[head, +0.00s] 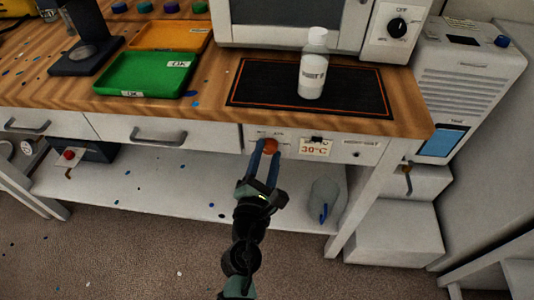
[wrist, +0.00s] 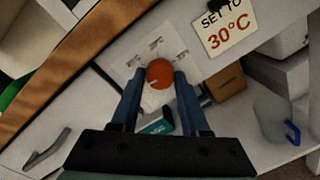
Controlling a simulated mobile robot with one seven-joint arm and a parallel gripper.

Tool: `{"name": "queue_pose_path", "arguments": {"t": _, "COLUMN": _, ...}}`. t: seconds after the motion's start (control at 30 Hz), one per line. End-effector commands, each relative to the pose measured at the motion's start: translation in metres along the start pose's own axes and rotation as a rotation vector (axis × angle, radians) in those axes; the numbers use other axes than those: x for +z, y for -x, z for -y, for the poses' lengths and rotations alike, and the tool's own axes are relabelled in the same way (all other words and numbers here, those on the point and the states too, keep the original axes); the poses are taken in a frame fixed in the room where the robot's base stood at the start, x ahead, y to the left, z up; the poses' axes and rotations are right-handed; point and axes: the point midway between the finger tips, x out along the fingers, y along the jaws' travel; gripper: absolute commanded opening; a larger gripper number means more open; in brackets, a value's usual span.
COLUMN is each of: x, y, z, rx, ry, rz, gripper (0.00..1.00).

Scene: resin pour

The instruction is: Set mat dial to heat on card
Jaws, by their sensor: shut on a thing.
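The orange-red mat dial (head: 270,146) sits on the white front panel below the bench top. It also shows in the wrist view (wrist: 159,73), with a small light mark on its face; the printed labels around it are too blurred to read. My gripper (head: 264,150) has its two blue fingers on either side of the dial, shut on it. The card (head: 315,147) is clipped to the panel to the right of the dial and reads 30°C; in the wrist view the card (wrist: 222,27) reads "SET TO 30°C". The black mat (head: 250,86) with an orange outline lies on the bench above.
A white bottle (head: 313,65) stands on the mat. A green tray (head: 130,82) and an orange tray (head: 150,36) lie at left. A white oven-like box (head: 225,25) stands behind the mat. A grey container (head: 322,202) stands on the lower shelf. Drawer handles (head: 159,136) stick out at left.

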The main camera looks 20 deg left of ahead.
Motion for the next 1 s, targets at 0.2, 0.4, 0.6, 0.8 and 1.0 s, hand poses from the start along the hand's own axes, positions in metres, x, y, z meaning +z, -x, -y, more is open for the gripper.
{"name": "queue_pose_path", "arguments": {"t": 0.2, "x": 0.0012, "y": 0.0002, "z": 0.0002, "rx": -0.010, "ry": -0.180, "rz": -0.011, "gripper": 0.00}}
{"name": "queue_pose_path", "arguments": {"t": 0.4, "x": 0.0016, "y": 0.0002, "z": 0.0002, "rx": -0.019, "ry": -0.371, "rz": -0.024, "gripper": 0.00}}
{"name": "queue_pose_path", "arguments": {"t": 0.6, "x": 0.0018, "y": 0.0003, "z": 0.0000, "rx": -0.027, "ry": -0.561, "rz": -0.037, "gripper": 0.00}}
{"name": "queue_pose_path", "arguments": {"t": 0.8, "x": 0.0026, "y": 0.0002, "z": 0.0005, "rx": -0.036, "ry": -0.750, "rz": -0.048, "gripper": 0.00}}
{"name": "queue_pose_path", "arguments": {"t": 1.0, "x": 0.0030, "y": 0.0002, "z": 0.0002, "rx": -0.044, "ry": -0.940, "rz": -0.061, "gripper": 0.00}}
